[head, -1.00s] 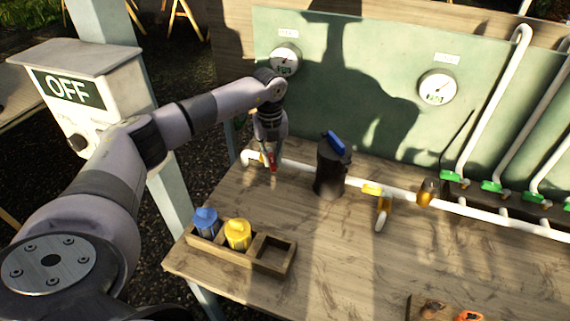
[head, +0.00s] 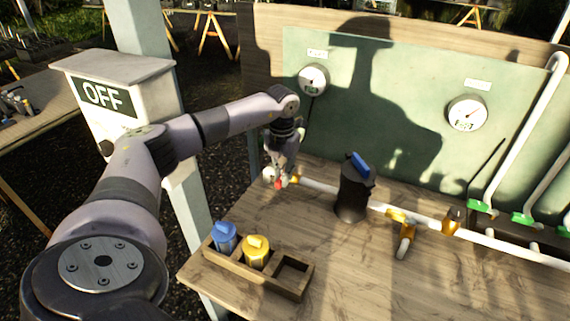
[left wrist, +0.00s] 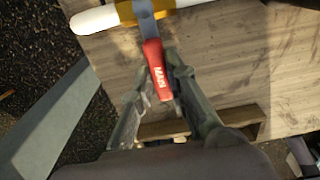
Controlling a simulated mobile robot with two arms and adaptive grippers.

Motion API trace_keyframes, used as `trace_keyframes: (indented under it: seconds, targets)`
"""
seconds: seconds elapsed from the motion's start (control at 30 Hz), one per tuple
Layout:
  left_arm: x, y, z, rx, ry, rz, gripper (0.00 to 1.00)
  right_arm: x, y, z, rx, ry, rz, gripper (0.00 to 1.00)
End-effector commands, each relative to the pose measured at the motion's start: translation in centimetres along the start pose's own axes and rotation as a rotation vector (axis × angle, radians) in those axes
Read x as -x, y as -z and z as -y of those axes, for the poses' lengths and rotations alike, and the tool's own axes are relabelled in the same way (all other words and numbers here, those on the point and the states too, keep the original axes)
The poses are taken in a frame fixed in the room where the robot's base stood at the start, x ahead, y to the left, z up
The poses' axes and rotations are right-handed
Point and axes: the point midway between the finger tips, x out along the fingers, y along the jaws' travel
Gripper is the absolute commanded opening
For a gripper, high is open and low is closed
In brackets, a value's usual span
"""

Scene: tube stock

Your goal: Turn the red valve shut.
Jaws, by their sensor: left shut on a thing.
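The red valve handle (left wrist: 157,72) shows in the left wrist view as a flat red lever with a grey metal end over a yellow fitting (left wrist: 128,12) on the white pipe (left wrist: 95,20). In the head view only a small red part (head: 278,183) shows below my left gripper (head: 283,178). That gripper points down at the pipe's left end. In the left wrist view its two fingers (left wrist: 158,92) stand on either side of the red lever and are shut on it. My right gripper is in neither view.
A dark canister with a blue top (head: 352,190) stands right of the valve. A wooden tray (head: 250,279) holding a blue and a yellow piece sits in front. A yellow-handled fitting (head: 403,228) lies further right on the pipe. A green panel with gauges (head: 313,78) rises behind.

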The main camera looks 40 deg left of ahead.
Motion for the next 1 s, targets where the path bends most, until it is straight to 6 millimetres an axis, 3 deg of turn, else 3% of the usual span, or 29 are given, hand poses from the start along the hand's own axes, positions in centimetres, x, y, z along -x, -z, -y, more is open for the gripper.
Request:
trace_keyframes:
  seconds: [0.37,0.4,0.67,1.0]
  targets:
    - [0.20,-0.14,-0.13,-0.007,-0.001,0.006,0.00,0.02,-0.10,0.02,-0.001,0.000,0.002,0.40]
    - [0.20,-0.14,-0.13,-0.007,-0.001,0.006,0.17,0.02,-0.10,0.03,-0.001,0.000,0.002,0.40]
    - [0.09,-0.07,-0.09,-0.005,-0.001,0.003,0.34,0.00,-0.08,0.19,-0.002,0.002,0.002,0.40]
    - [0.22,-0.05,-0.05,-0.005,-0.001,0.002,0.35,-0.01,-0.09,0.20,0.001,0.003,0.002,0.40]
